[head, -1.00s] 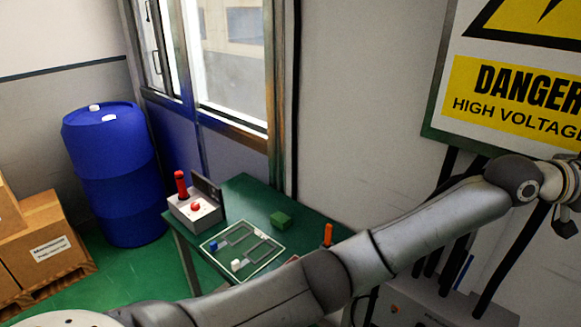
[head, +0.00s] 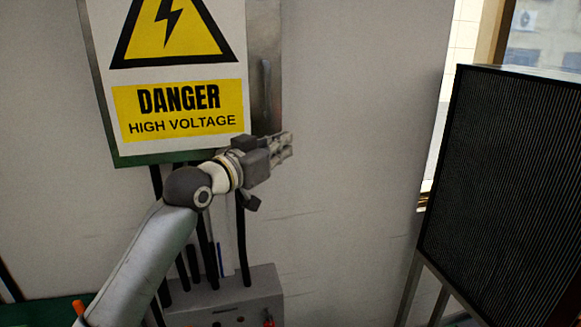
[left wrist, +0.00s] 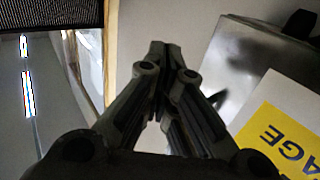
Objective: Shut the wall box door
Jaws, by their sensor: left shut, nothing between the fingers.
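My right gripper is not in view.
Black cables run down from the box to a grey unit (head: 225,300) below. A large dark ribbed cabinet (head: 505,170) on a stand is at the right. The wall (head: 350,120) between box and cabinet is bare.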

